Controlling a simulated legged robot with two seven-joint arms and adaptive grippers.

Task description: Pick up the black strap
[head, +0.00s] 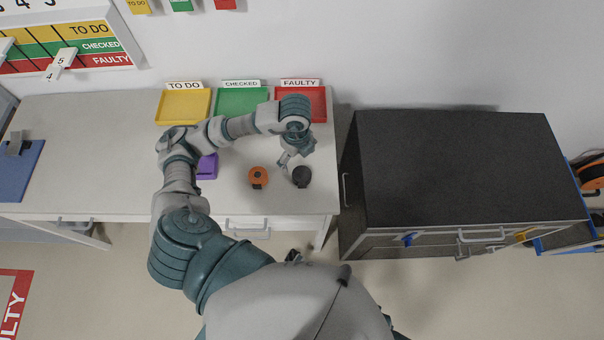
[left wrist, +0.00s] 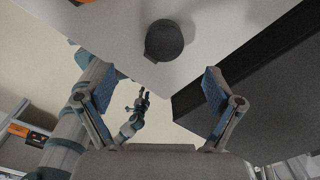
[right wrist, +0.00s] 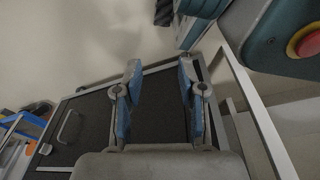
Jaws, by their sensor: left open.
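The black strap (head: 302,176) is a dark round roll lying on the white table near its right edge. In the left wrist view the strap (left wrist: 164,42) lies ahead of my left gripper, near the table corner. My left gripper (head: 287,161) is open and empty just above and beside the strap, apart from it. Its blue-padded fingers (left wrist: 159,88) are spread wide in the left wrist view. My right gripper (right wrist: 160,82) has its fingers apart with nothing between them. It also shows below the table edge in the left wrist view (left wrist: 143,100).
An orange roll (head: 258,177) lies left of the strap, and a purple item (head: 207,166) further left. Yellow (head: 183,106), green (head: 241,101) and red (head: 314,98) trays stand at the back. A black-topped cabinet (head: 455,160) stands to the right, across a narrow gap.

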